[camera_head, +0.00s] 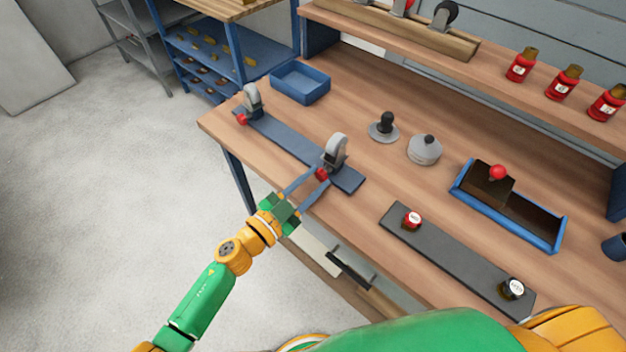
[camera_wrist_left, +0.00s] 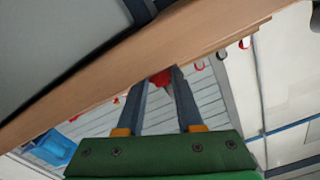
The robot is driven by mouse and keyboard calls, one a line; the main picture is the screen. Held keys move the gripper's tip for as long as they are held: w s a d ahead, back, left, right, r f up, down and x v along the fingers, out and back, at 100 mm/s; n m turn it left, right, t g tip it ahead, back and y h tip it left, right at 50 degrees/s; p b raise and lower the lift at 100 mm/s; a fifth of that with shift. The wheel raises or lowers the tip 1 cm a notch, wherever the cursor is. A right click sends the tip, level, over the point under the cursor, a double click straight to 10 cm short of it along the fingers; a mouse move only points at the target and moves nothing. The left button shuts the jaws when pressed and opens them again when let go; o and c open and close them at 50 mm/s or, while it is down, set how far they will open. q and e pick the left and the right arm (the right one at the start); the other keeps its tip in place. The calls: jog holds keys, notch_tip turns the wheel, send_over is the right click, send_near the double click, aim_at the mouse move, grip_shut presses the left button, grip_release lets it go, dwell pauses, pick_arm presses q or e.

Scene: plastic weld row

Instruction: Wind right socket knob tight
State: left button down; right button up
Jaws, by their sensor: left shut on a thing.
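A dark blue-grey plate (camera_head: 290,145) on the bench's front left part carries two grey upright sockets. The right socket (camera_head: 336,151) has a red knob (camera_head: 321,174) low on its front side. My left gripper (camera_head: 319,177) is shut on this knob, its fingers reaching in from the front edge of the bench. In the left wrist view the red knob (camera_wrist_left: 160,78) shows between the fingertips, partly hidden by them. The left socket (camera_head: 252,98) has its own red knob (camera_head: 241,119). My right gripper is out of view.
A blue tray (camera_head: 300,84) stands behind the plate. A black-knobbed grey piece (camera_head: 384,127), a grey round lid (camera_head: 424,150), a blue-edged box (camera_head: 508,205) and a dark plate (camera_head: 455,258) lie to the right. Red bottles (camera_head: 561,83) stand on the shelf.

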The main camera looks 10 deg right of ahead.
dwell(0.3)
pick_arm(q)
jog(key=c, duration=0.5)
grip_release()
jog(key=shift+c, duration=0.2)
jog(key=v, duration=0.7)
